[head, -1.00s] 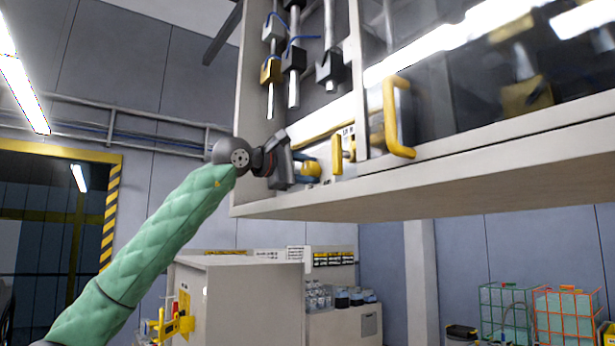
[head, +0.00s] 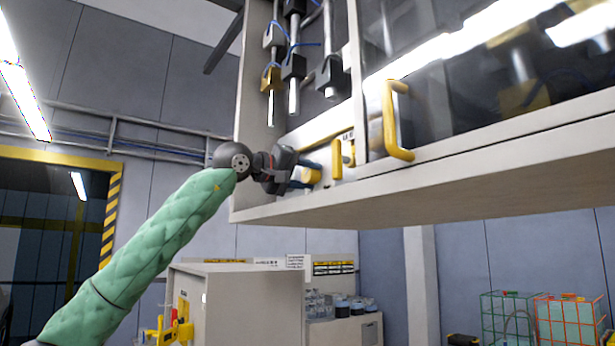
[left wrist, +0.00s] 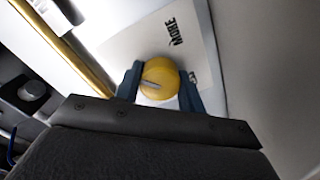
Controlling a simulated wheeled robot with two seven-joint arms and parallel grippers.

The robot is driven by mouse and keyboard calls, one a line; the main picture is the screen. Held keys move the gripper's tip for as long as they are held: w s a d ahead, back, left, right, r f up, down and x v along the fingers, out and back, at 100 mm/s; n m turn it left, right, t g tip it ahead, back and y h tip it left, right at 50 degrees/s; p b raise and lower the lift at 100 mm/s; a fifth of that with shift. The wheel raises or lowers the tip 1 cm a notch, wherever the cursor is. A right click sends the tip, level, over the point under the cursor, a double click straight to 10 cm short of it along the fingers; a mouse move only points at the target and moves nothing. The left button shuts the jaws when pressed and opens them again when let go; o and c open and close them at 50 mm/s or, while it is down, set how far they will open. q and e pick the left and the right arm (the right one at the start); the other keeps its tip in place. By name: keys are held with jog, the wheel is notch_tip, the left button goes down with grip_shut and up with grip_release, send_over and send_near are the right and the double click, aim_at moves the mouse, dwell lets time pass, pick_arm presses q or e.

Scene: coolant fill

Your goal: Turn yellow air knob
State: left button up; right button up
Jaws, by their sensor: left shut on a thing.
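The yellow air knob (left wrist: 160,80) shows in the left wrist view as a round yellow cap with a pale mark on its face. The two fingers of my left gripper (left wrist: 160,92) are shut on it, one on each side. In the head view the knob (head: 312,172) sits low inside the cabinet, partly hidden by my left gripper (head: 305,175), which reaches in from the left. A white label panel (left wrist: 195,40) with the word "MORE" lies behind the knob. My right gripper is not in view.
The cabinet's glass door has a yellow handle (head: 396,120) to the right of the knob. A smaller yellow upright piece (head: 336,158) stands close beside the knob. Metal cylinders (head: 294,65) with blue hoses hang above. The cabinet's bottom ledge (head: 290,207) runs below my gripper.

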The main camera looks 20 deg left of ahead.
pick_arm(q)
jog(key=shift+f+m, duration=0.25)
jog(key=shift+m, duration=0.85)
jog(key=shift+d, duration=0.1)
jog(key=o, duration=1)
jog(key=shift+c, duration=0.2)
jog(key=shift+r, duration=0.1)
jog(key=shift+s, duration=0.1)
